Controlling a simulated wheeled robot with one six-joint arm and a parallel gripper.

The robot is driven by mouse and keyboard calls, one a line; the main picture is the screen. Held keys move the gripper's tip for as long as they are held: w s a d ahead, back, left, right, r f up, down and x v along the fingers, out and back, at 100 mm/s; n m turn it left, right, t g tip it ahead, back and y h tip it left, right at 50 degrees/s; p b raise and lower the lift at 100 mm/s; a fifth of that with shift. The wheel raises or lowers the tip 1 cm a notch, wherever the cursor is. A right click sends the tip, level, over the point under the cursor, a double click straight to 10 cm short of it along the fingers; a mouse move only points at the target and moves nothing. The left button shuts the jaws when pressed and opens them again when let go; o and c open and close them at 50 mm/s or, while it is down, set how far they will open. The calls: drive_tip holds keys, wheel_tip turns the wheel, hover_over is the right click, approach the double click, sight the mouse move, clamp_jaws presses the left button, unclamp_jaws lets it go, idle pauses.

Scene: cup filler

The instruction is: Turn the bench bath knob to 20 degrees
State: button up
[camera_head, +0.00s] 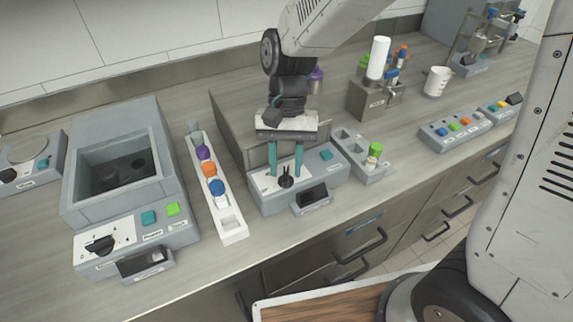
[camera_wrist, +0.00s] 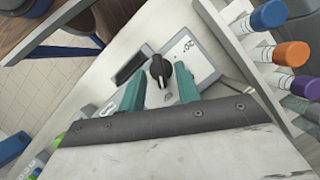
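A black knob (camera_head: 287,183) sits on the white dial plate at the front of the central grey device (camera_head: 330,165). In the wrist view the knob (camera_wrist: 157,68) points toward the top left, and a mark that looks like "20" (camera_wrist: 187,45) is printed on the plate. My gripper (camera_head: 286,171) is above the plate with its two teal fingers apart, one on each side of the knob. The wrist view shows my gripper (camera_wrist: 160,78) with gaps between fingers and knob. I cannot tell how far the tips are above the plate.
A white rack (camera_head: 233,222) with purple, orange and blue capped tubes stands close on the left. Beyond it is a grey device with a chamber (camera_head: 165,130) and its own knob (camera_head: 101,244). A grey block (camera_head: 378,172) with a green-capped tube is close on the right.

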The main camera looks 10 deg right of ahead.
drive_tip(key=shift+s+f, duration=0.15)
drive_tip(key=shift+f, duration=0.25)
clamp_jaws()
